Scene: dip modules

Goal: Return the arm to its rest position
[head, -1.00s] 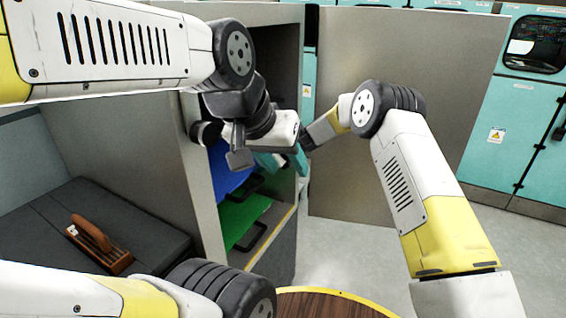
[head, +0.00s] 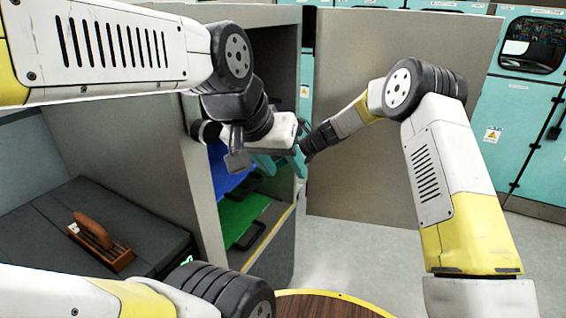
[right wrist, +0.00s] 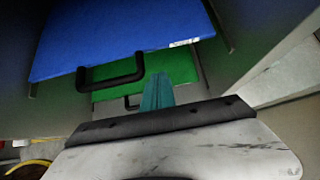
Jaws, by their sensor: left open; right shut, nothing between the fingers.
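My left gripper (head: 282,162) has teal fingers that stand apart, with nothing seen between them. It hangs in front of the open cabinet, beside the blue module (head: 228,170) and the green module (head: 240,222). My right arm (head: 428,160) comes in from the right and bends towards the cabinet opening; in the head view its gripper is hidden around my left wrist. In the right wrist view my right gripper's teal fingers (right wrist: 158,92) are closed together and empty. Ahead of them are the blue module (right wrist: 115,35) with a black handle and the green module (right wrist: 150,68).
The grey cabinet (head: 150,140) stands at the left, its door (head: 395,60) open behind my right arm. A brown-handled tool (head: 98,242) lies on a dark case (head: 60,215). A round wooden top (head: 330,305) is at the front. Teal cabinets (head: 530,110) line the back.

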